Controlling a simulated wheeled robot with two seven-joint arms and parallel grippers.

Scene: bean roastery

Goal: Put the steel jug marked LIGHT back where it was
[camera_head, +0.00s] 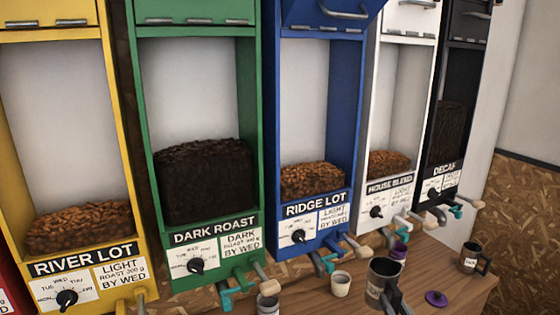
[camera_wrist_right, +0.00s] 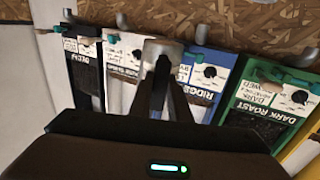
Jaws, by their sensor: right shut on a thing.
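A steel jug (camera_head: 380,274) with a dark inside stands upright in front of the blue and white dispensers. My right gripper (camera_head: 394,300) is shut on it from the near side. No marking shows on the visible side of this jug. Part of it also shows between the fingers of my right gripper (camera_wrist_right: 163,82) in the right wrist view, where the steel jug (camera_wrist_right: 161,47) is partly hidden. A second dark steel jug (camera_head: 470,259) stands at the right of the counter; its small white label is too small to read surely. My left gripper is not in view.
A wooden counter (camera_head: 462,290) runs below yellow, green, blue (camera_head: 315,230), white and black (camera_head: 440,185) bean dispensers. Their spouts and levers stick out over it.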

